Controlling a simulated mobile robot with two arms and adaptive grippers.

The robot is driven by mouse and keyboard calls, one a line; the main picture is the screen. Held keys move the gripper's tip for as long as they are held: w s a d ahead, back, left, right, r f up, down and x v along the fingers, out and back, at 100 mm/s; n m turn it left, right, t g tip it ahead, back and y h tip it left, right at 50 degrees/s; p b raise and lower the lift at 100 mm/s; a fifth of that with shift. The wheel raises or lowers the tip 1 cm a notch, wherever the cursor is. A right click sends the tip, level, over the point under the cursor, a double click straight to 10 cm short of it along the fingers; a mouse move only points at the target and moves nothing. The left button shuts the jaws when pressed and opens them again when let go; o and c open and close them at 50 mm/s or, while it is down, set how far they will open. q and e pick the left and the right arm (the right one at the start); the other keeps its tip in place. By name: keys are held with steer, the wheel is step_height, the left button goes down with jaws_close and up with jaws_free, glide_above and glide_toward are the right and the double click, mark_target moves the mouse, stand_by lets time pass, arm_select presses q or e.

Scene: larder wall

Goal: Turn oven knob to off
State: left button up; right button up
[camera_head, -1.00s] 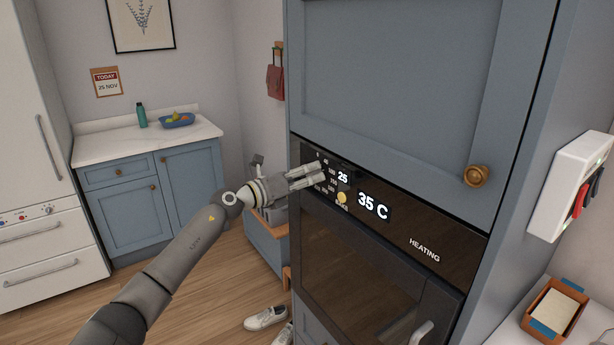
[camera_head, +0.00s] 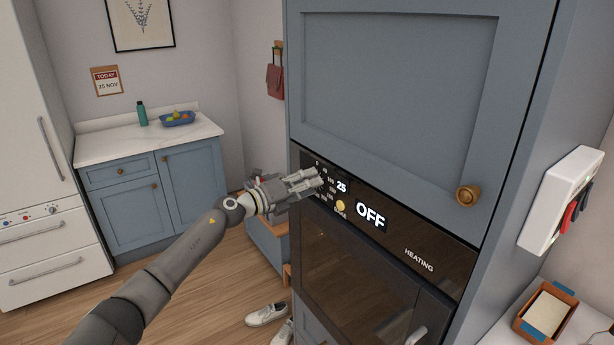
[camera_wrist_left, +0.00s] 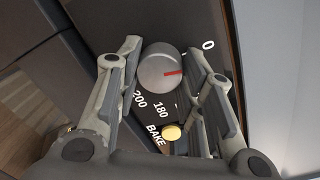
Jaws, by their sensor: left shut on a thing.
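The oven knob (camera_wrist_left: 162,72) is a round grey dial with a red mark, seen in the left wrist view. The mark points right, towards the printed 0 (camera_wrist_left: 208,45). My left gripper (camera_wrist_left: 164,54) has its fingers on both sides of the knob and is shut on it. In the head view, my left gripper (camera_head: 319,178) is at the left end of the oven's black control panel (camera_head: 398,238) and hides the knob. The oven display (camera_head: 370,215) reads OFF. My right gripper is not in view.
A round yellow button (camera_head: 341,206) sits beside the dial on the panel. Above is a blue cupboard door (camera_head: 390,100) with a wooden knob (camera_head: 468,195). The oven door handle (camera_head: 416,337) sticks out below. White shoes (camera_head: 266,314) lie on the wooden floor.

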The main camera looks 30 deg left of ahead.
arm_select(q)
steer(key=shift+n+p, duration=0.7)
steer(key=shift+n, duration=0.2)
steer(key=o, duration=1)
steer(key=v, duration=1.2)
steer(key=shift+r, duration=0.1)
